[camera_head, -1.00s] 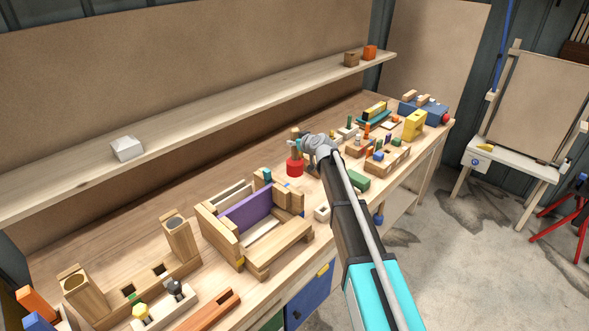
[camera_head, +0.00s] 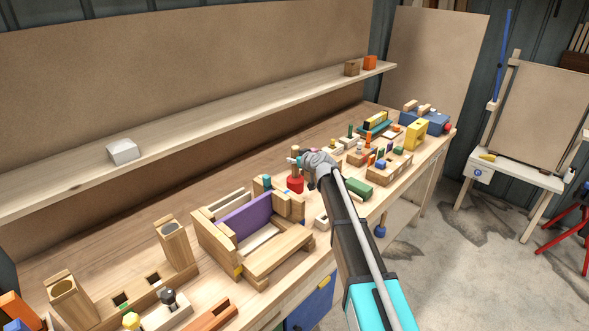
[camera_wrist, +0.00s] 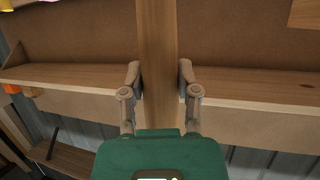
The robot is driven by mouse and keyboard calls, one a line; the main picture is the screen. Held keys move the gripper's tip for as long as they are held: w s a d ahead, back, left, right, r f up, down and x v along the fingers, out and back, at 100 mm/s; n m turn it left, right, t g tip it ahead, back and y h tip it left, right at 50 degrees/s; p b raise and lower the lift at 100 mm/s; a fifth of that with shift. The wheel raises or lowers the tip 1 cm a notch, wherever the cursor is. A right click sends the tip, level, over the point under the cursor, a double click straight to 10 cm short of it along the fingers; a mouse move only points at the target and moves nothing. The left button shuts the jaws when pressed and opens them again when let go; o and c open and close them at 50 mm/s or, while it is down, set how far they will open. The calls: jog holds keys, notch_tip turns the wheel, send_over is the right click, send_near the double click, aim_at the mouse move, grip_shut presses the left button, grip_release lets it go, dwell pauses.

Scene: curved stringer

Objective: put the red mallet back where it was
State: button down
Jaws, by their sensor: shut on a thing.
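The red mallet has a red head (camera_head: 295,185) at the bottom and a wooden handle (camera_head: 296,151) pointing up. It looks about upright over the bench, just behind the right end of the wooden frame with the purple panel. My gripper (camera_head: 297,162) is shut on the handle above the head. In the wrist view the handle (camera_wrist: 157,60) stands between the two fingers (camera_wrist: 158,82); the red head is hidden there. I cannot tell whether the head touches the bench top.
The wooden frame with the purple panel (camera_head: 245,215) stands close left of the mallet. A green block (camera_head: 358,188) lies to the right, with several small toys beyond. A long shelf (camera_head: 230,120) runs behind. The bench strip (camera_head: 150,220) behind the frame is clear.

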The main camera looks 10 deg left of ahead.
aim_at(297, 169)
jog(key=shift+f+b, duration=1.85)
jog(key=shift+f, duration=0.15)
jog(key=shift+c, duration=1.7)
grip_release()
jog(key=shift+s+r, duration=0.1)
jog(key=shift+r, duration=0.15)
jog(key=p+v, duration=0.4)
jog(key=v, duration=0.7)
jog(key=shift+s+d+p, duration=0.25)
jog(key=shift+s+p, duration=0.05)
